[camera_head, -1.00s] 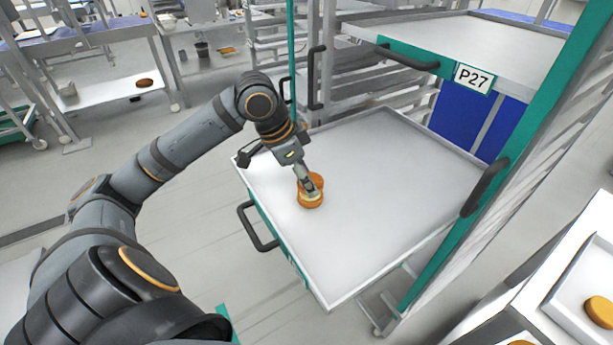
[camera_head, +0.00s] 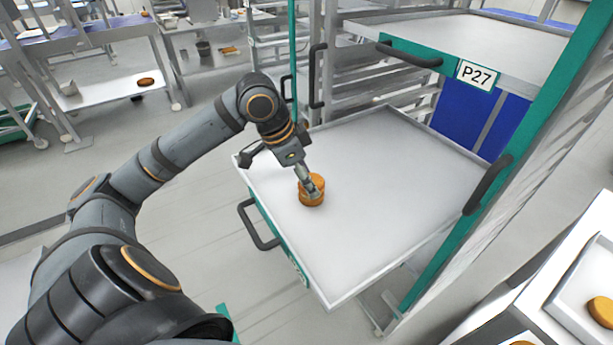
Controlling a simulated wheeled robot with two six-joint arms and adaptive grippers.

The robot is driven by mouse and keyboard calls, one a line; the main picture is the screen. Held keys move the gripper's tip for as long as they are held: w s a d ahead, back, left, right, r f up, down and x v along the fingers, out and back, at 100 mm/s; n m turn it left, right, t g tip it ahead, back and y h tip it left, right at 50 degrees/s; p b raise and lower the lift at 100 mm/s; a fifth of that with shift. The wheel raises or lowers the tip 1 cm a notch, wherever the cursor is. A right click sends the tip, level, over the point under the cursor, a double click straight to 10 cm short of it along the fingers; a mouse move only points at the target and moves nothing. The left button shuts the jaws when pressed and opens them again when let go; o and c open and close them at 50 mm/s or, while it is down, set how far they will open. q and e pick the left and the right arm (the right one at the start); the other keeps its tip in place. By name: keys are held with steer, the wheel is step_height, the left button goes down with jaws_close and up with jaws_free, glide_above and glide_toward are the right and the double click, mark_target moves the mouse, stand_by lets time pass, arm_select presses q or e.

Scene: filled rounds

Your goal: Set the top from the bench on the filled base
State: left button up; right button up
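The filled base (camera_head: 312,203), an orange-brown round, sits on the white tray-like shelf (camera_head: 390,190) of the rack. The top (camera_head: 317,181), a similar brown round, lies on the base, roughly in line with it. My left gripper (camera_head: 312,192) reaches down from the left, its fingers at the top and partly covering both rounds. It appears shut on the top. The filling is hardly visible between the rounds. My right gripper is not in view.
The shelf is otherwise bare, with a raised rim. A green rack post (camera_head: 500,160) with a dark handle (camera_head: 487,185) stands to the right. More rounds (camera_head: 601,310) lie on a white surface at the lower right.

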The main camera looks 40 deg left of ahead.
arm_select(q)
steer(key=shift+f, duration=0.4)
steer(key=o, duration=0.9)
steer(key=shift+c, duration=0.2)
steer(key=shift+o, duration=0.2)
steer(key=o, duration=0.3)
steer(key=shift+r, duration=0.1)
step_height(320, 180, up, 7)
steer(key=p, duration=0.7)
steer(key=shift+p, duration=0.3)
